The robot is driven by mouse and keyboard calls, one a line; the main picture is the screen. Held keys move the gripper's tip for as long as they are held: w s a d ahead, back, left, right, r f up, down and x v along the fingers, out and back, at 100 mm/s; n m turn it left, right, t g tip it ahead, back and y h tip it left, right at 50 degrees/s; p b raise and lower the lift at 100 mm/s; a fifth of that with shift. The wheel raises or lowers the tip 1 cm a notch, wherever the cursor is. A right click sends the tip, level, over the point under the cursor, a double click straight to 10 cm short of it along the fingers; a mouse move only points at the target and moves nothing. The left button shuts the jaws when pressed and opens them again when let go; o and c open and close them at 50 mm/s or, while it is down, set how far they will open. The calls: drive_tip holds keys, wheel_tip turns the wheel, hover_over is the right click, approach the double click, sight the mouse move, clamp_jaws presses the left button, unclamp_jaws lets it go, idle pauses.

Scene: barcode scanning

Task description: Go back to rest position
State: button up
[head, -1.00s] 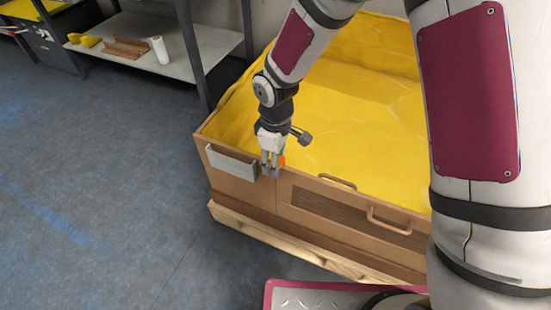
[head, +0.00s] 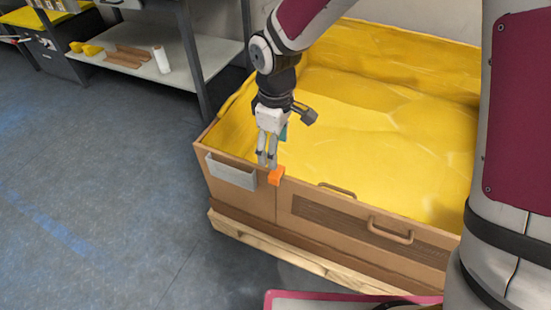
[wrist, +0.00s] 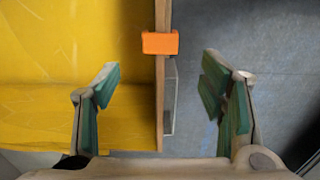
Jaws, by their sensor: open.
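My gripper (head: 267,160) is open and empty above the near rim of the large brown box. In the wrist view its two green-padded fingers (wrist: 168,95) stand wide apart on either side of the box wall. An orange block-like piece (head: 276,175) sits on the box's rim, just below and right of the fingers in the head view. In the wrist view the orange piece (wrist: 160,43) straddles the top edge of the wall, beyond the fingertips and apart from them.
The brown box (head: 240,203) is lined with yellow sheeting and stands on a wooden pallet (head: 300,252). A grey holder (head: 231,172) hangs on its front wall, left of the orange piece. A metal shelf (head: 205,70) stands behind left. The floor at left is clear.

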drive_tip(key=shift+r, duration=1.5)
drive_tip(key=s+d+r+m+h, duration=0.1)
drive_tip(key=s+d+r+m, duration=0.2)
drive_tip(key=s+d+r, duration=0.35)
drive_tip(key=s+d+r+m, duration=0.4)
drive_tip(key=d+r, duration=0.3)
drive_tip(key=d, duration=0.2)
drive_tip(key=s+d+r+m+y, duration=0.1)
drive_tip(key=s+d+m, duration=0.25)
drive_tip(key=s, duration=0.55)
drive_tip(key=s+d+r+m, duration=0.1)
drive_tip(key=s+d+m, duration=0.25)
drive_tip(key=s, duration=0.65)
wheel_tip(320, 180, up, 30)
drive_tip(key=t+p, duration=0.4)
drive_tip(key=p, duration=2.4)
drive_tip(key=shift+w, duration=0.15)
drive_tip(key=shift+d, duration=0.1)
